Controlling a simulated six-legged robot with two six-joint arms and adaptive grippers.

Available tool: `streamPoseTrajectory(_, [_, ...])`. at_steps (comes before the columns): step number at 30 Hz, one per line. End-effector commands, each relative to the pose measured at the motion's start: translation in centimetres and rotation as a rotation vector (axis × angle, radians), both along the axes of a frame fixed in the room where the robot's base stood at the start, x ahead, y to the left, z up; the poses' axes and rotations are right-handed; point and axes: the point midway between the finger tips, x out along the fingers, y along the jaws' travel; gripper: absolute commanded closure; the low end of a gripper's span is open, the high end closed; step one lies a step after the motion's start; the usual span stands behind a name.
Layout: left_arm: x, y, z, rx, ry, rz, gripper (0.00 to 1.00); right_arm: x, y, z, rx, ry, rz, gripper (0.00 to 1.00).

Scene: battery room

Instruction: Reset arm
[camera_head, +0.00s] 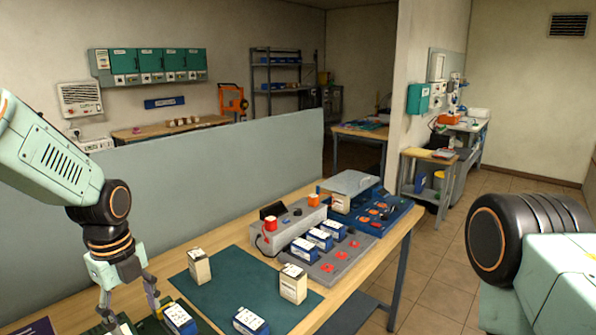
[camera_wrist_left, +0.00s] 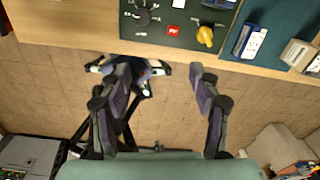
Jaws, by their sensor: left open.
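My left arm comes in from the left in the head view, bent downward. Its gripper (camera_head: 132,310) is open and empty above the near left part of the wooden bench (camera_head: 215,240). In the left wrist view the two fingers (camera_wrist_left: 163,78) stand wide apart with nothing between them. Floor tiles and the bench edge show behind them. Of my right arm only a dark joint and pale link show at the right edge of the head view, and its gripper is out of the picture.
A grey partition (camera_head: 215,180) runs behind the bench.

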Motion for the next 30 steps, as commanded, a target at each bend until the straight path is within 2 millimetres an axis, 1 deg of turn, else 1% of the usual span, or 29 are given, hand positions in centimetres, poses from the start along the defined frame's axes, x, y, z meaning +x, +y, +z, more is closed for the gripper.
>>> streamPoseTrajectory(1, [-0.5, -0.4, -1.3, -0.004, 0.007, 0.043, 0.37, 0.0, 0.0, 0.0, 0.0, 0.0, 0.0, 0.6])
streamPoseTrajectory(5, [-1.6, -1.4, -4.5, -0.017, 0.012, 0.185, 0.37, 0.0, 0.0, 0.0, 0.0, -0.001, 0.0, 0.6])
streamPoseTrajectory(8, [-3.1, -2.3, -7.4, -0.026, 0.017, 0.322, 0.37, 0.1, 0.0, 0.0, 0.0, -0.001, 0.0, 0.6])
streamPoseTrajectory(9, [-3.9, -2.8, -8.7, -0.031, 0.023, 0.389, 0.37, 0.1, 0.0, 0.0, 0.0, -0.002, 0.0, 0.6])
streamPoseTrajectory(11, [-5.4, -3.4, -10.8, -0.038, 0.029, 0.502, 0.37, 0.1, 0.0, 0.0, 0.0, -0.002, 0.0, 0.6])
streamPoseTrajectory(12, [-6.6, -3.9, -12.3, -0.041, 0.035, 0.586, 0.37, 0.1, 0.0, 0.0, 0.0, -0.002, 0.0, 0.6])
streamPoseTrajectory(14, [-8.4, -4.5, -14.4, -0.045, 0.041, 0.716, 0.37, 0.1, 0.0, 0.0, 0.0, -0.002, 0.0, 0.6])
streamPoseTrajectory(15, [-9.7, -4.9, -15.6, -0.047, 0.045, 0.805, 0.37, 0.1, 0.0, 0.0, 0.0, -0.002, 0.0, 0.6])
streamPoseTrajectory(17, [-11.8, -5.4, -17.4, -0.049, 0.052, 0.939, 0.37, 0.1, 0.0, 0.0, 0.0, -0.002, 0.0, 0.6])
streamPoseTrajectory(18, [-13.2, -5.7, -18.4, -0.047, 0.055, 1.026, 0.37, 0.1, 0.0, 0.0, 0.0, -0.001, 0.0, 0.6])
streamPoseTrajectory(20, [-15.4, -6.1, -19.8, -0.046, 0.06, 1.159, 0.37, 0.0, 0.0, 0.0, 0.0, -0.001, 0.0, 0.6])
streamPoseTrajectory(21, [-16.9, -6.3, -20.7, -0.044, 0.064, 1.246, 0.37, 0.0, 0.0, 0.0, 0.0, -0.001, 0.0, 0.6])
streamPoseTrajectory(25, [-21.6, -6.7, -22.7, -0.032, 0.065, 1.53, 0.37, 0.0, 0.0, 0.0, 0.0, 0.0, 0.0, 0.6])
streamPoseTrajectory(27, [-24.0, -6.8, -23.3, -0.024, 0.062, 1.666, 0.37, 0.0, 0.0, 0.0, 0.0, 0.0, 0.0, 0.6])
streamPoseTrajectory(30, [-26.8, -6.8, -23.8, -0.015, 0.051, 1.841, 0.37, 0.1, 0.0, 0.0, 0.0, -0.001, 0.0, 0.6])
